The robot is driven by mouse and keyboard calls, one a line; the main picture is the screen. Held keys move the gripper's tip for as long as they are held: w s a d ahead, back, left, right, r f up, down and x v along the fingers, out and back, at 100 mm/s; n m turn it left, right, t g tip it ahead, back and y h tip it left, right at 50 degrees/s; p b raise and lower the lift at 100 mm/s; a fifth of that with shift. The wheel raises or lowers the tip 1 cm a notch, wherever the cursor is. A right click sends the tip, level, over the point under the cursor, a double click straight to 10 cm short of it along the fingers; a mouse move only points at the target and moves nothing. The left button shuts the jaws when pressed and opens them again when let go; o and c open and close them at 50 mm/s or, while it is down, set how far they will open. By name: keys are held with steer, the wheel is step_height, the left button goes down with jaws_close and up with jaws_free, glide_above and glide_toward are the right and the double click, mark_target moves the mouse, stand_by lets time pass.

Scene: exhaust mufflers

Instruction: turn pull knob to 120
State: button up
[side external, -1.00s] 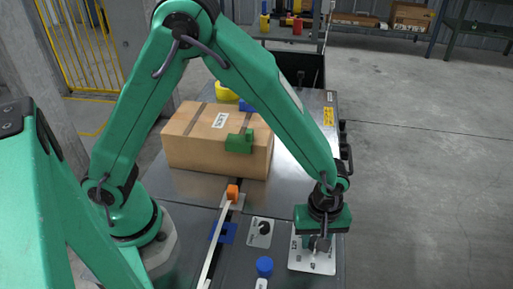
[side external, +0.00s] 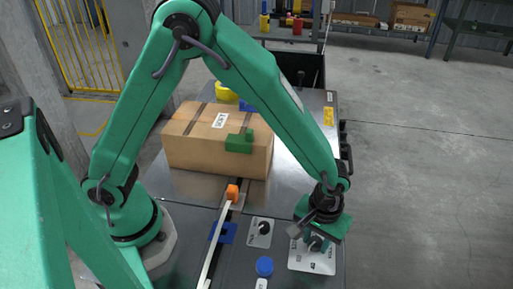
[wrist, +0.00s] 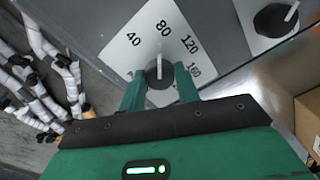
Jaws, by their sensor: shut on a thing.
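The pull knob (wrist: 159,73) is dark and round with a white pointer line, in the middle of a pale dial plate (wrist: 110,35) marked 40, 80, 120 and 160. In the wrist view its pointer aims at about the 80 mark. My gripper (wrist: 160,85) is shut on the knob, one green finger on each side. In the side view my gripper (side external: 318,243) is low over the dial plate (side external: 312,262) at the front right of the bench. There the fingers hide much of the knob.
A second dark dial (side external: 264,228) and a blue button (side external: 264,266) sit left of my gripper. An orange-tipped lever (side external: 232,192) stands farther left. The bench's right edge is close to my gripper.

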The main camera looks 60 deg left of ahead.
mark_target(316, 240)
steer(key=m, duration=0.5)
steer(key=shift+m, duration=2.6)
steer(key=o, duration=1)
steer(key=shift+d+r, duration=0.1)
steer(key=shift+r, duration=3.8)
